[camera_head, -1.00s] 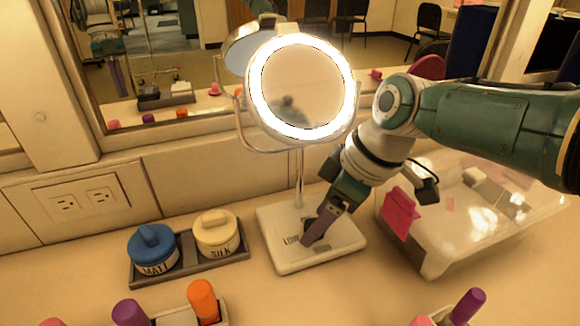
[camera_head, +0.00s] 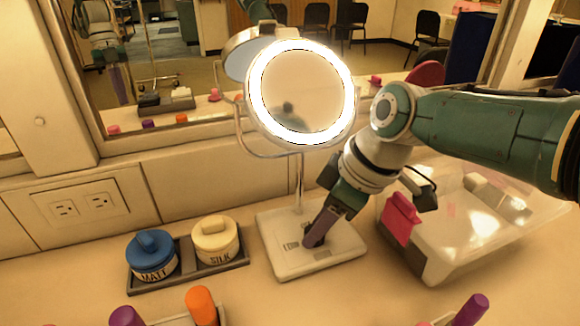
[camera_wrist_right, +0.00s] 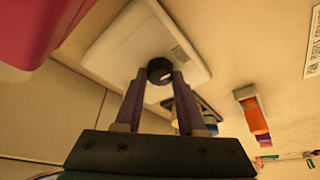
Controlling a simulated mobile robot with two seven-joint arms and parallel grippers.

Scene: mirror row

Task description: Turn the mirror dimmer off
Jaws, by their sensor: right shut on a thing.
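The round vanity mirror (camera_head: 300,90) stands upright on a post, its ring light (camera_head: 347,95) glowing white. Its pale square base (camera_head: 290,262) rests on the counter and also shows in the right wrist view (camera_wrist_right: 120,45). A black dimmer knob (camera_wrist_right: 159,68) sits on the base, between the two fingertips of my right gripper (camera_wrist_right: 159,76). The right gripper (camera_head: 315,241) points down at the base, shut on the knob. In the head view its fingers mostly hide the knob. My left gripper is not in view.
A tray (camera_head: 190,279) with a blue jar (camera_head: 152,258) and a cream jar (camera_head: 214,240) stands left of the base. A clear box (camera_head: 440,245) with a pink tab (camera_head: 401,220) stands close on the right. Colored sticks line the front.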

